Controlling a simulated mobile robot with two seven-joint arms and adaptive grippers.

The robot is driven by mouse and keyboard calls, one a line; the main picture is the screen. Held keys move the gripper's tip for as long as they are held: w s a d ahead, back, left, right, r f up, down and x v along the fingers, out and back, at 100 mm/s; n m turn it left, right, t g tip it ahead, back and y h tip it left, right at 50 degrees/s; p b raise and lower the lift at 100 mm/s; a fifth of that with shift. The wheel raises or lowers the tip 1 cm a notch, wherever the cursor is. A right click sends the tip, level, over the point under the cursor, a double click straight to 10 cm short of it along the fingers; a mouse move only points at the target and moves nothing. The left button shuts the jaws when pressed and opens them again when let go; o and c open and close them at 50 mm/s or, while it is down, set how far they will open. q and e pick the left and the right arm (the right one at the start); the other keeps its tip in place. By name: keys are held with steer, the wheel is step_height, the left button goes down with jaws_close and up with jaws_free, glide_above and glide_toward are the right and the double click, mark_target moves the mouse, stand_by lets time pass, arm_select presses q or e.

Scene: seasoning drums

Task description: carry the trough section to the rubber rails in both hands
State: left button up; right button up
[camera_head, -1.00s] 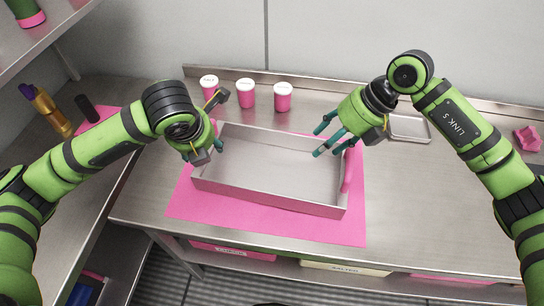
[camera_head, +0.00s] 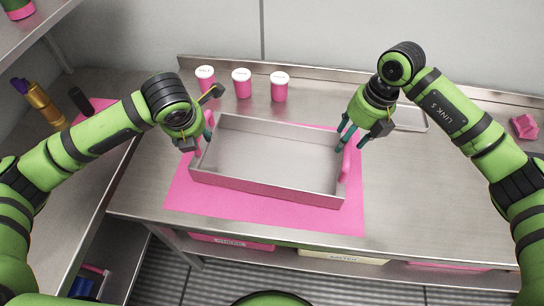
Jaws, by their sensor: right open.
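The trough section is a long, shallow grey metal tray (camera_head: 265,192) with pink grips at its ends. It lies on a pink mat (camera_head: 240,210) on the steel bench. My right gripper (camera_head: 349,141) is open, its teal fingers pointing down at the trough's right end, just above the right pink grip (camera_head: 346,166). My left gripper (camera_head: 203,140) is at the trough's left end, beside the left grip. Its fingers are mostly hidden by its own body, so I cannot tell whether it is open. I cannot make out the rubber rails.
White-lidded pink tubs (camera_head: 242,83) stand behind the trough near the wall. A small metal tray (camera_head: 411,118) lies behind my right arm, and a pink block (camera_head: 524,126) sits at the far right. A gold bottle (camera_head: 45,105) stands on the left bench. The bench right of the mat is clear.

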arm_select(q)
steer(key=shift+x, duration=1)
arm_select(e)
steer(key=shift+a+f, duration=0.2)
steer(key=shift+f, duration=0.8)
arm_select(q)
jaws_close()
arm_select(e)
jaws_close()
arm_select(q)
steer(key=shift+r, duration=0.15)
arm_select(e)
steer(key=shift+r, duration=0.15)
